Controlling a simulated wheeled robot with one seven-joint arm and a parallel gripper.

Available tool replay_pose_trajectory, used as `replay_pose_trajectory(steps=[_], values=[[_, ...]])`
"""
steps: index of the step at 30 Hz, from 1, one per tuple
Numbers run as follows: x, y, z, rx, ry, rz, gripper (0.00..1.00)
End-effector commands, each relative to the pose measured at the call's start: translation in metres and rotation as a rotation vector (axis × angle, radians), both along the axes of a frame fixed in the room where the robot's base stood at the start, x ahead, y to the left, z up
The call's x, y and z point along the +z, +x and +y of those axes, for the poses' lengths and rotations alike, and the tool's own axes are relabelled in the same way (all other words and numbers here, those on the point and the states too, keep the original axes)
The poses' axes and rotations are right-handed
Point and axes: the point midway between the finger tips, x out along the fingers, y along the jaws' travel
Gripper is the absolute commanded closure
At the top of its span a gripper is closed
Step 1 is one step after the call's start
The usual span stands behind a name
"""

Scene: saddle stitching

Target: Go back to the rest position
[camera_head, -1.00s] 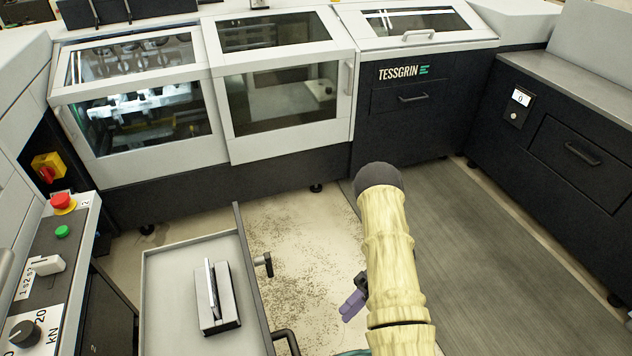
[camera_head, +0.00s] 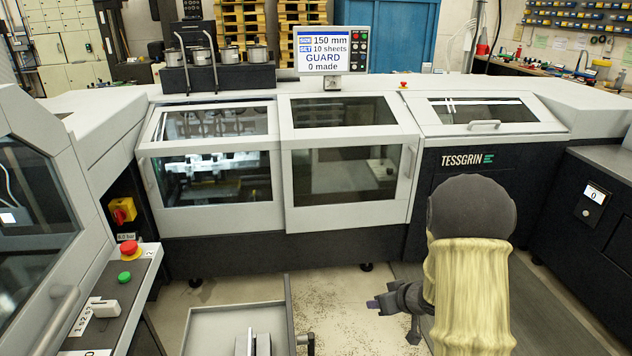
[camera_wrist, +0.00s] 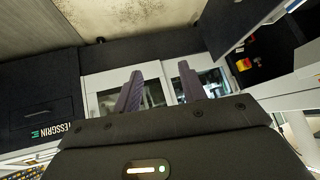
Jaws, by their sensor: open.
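My gripper (camera_head: 374,304) shows beside my raised, cream-sleeved arm at the lower right of the head view. In the wrist view its two dark purple fingers (camera_wrist: 158,90) stand apart with nothing between them. The gripper is open and empty, in free air in front of the stitching machine (camera_head: 340,215). The wrist view shows the machine upside down behind the fingers, with its windows and the TESSGRIN panel (camera_wrist: 40,108).
A grey tray (camera_head: 215,325) with a small metal block (camera_head: 255,343) lies at the lower middle. A control panel (camera_head: 110,305) with red and green buttons is at the left. A screen (camera_head: 331,50) reads GUARD, 0 made. Open floor (camera_head: 345,310) lies between tray and arm.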

Motion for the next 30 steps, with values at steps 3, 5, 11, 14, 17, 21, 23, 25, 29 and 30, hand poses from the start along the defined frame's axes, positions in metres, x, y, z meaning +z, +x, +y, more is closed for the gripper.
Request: replay_pose_trajectory(steps=[3, 5, 11, 14, 17, 21, 23, 25, 29, 30], values=[[0.034, -0.008, -0.01, -0.106, -0.1, -0.016, 0.59], [0.048, -0.018, -0.015, -0.157, -0.144, -0.005, 0.59], [0.083, -0.07, -0.022, -0.299, -0.246, 0.101, 0.59], [0.097, -0.106, -0.018, -0.345, -0.266, 0.183, 0.59], [0.107, -0.147, -0.008, -0.37, -0.264, 0.278, 0.59], [0.115, -0.193, 0.009, -0.374, -0.238, 0.393, 0.59], [0.117, -0.205, 0.015, -0.371, -0.228, 0.423, 0.59], [0.117, -0.212, 0.019, -0.369, -0.22, 0.443, 0.59], [0.117, -0.214, 0.019, -0.367, -0.22, 0.449, 0.59], [0.117, -0.213, 0.019, -0.368, -0.22, 0.449, 0.59]])
